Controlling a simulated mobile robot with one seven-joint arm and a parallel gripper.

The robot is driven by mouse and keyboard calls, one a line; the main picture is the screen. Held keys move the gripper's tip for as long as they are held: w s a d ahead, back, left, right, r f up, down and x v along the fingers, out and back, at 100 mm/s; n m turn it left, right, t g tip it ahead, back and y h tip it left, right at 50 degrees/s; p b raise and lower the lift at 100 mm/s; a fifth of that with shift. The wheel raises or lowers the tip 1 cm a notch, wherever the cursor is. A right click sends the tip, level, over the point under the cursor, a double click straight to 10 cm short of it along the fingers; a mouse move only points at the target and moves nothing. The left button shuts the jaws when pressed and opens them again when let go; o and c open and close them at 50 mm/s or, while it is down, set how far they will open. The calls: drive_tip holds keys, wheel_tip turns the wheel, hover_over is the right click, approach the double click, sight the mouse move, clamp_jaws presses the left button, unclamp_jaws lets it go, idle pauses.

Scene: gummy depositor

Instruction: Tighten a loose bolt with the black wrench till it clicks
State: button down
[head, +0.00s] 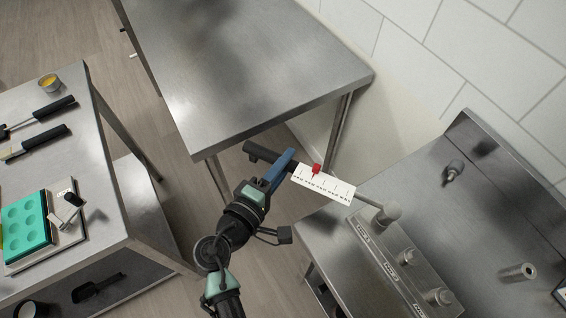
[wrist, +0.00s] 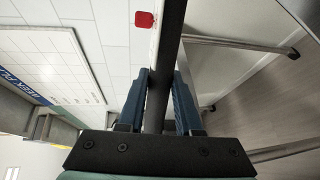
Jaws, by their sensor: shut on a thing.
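The black wrench (head: 262,152) reaches across the gap between tables, with a white scale plate (head: 322,187) and a red pointer (head: 316,169) near the plate's left end. My gripper (head: 280,168) is shut on the wrench's dark handle, left of the plate. In the wrist view the blue fingers (wrist: 165,100) flank the dark bar, and the red pointer (wrist: 144,19) shows beyond them. The wrench's grey head (head: 386,213) is at the far-left bolt position of a grey block (head: 385,250). Two more bolts, the middle one (head: 408,257) and the near one (head: 438,297), stand uncovered. The head hides whatever is under it.
The right metal table (head: 480,220) carries the block, a small grey knob-like part (head: 453,169) and a metal cylinder (head: 517,272). A bare metal table (head: 240,70) stands behind. The left table (head: 100,215) holds a teal mould (head: 27,226) and black-handled tools.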

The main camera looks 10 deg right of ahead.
drive_tip(key=shift+d+r+p, duration=0.1)
drive_tip(key=shift+r+p, duration=0.25)
drive_tip(key=shift+r, duration=0.45)
